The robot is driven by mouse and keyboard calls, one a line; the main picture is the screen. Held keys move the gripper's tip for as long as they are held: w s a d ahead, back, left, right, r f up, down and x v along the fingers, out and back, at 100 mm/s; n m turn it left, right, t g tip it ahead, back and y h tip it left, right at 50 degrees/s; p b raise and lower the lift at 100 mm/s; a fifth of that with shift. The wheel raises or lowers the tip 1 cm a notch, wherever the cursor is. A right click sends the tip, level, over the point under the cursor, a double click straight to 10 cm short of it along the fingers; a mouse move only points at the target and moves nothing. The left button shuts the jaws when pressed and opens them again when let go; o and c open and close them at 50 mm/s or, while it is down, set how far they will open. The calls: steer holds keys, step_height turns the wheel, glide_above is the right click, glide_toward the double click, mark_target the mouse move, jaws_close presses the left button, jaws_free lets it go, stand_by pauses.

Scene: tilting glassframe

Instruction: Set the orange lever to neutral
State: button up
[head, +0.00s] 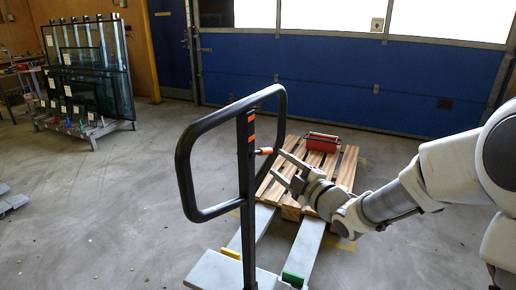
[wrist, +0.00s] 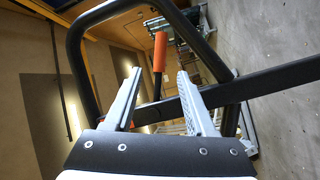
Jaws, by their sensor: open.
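The orange lever (head: 264,151) sticks out from the black upright of the pallet truck handle (head: 247,180), toward my gripper. In the wrist view the orange grip of the lever (wrist: 160,50) is at the top centre, with its dark stem running down behind. My gripper (head: 278,165) is open and empty, just right of the lever in the head view. In the wrist view my gripper (wrist: 159,72) has one finger on each side of the lever's line. The orange end shows beyond the fingertips. I see no contact.
The truck's grey forks (head: 302,250) run under a wooden pallet (head: 342,168). A red toolbox (head: 322,142) sits on the pallet. The black handle loop (head: 185,170) stands close to my gripper. A glass rack (head: 90,80) is at the back left; a blue door (head: 350,85) closes the back.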

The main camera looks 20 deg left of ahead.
steer(key=x, duration=1.1)
steer(key=shift+w+a, duration=0.25)
steer(key=shift+a, duration=0.05)
jaws_close()
stand_by(0.9)
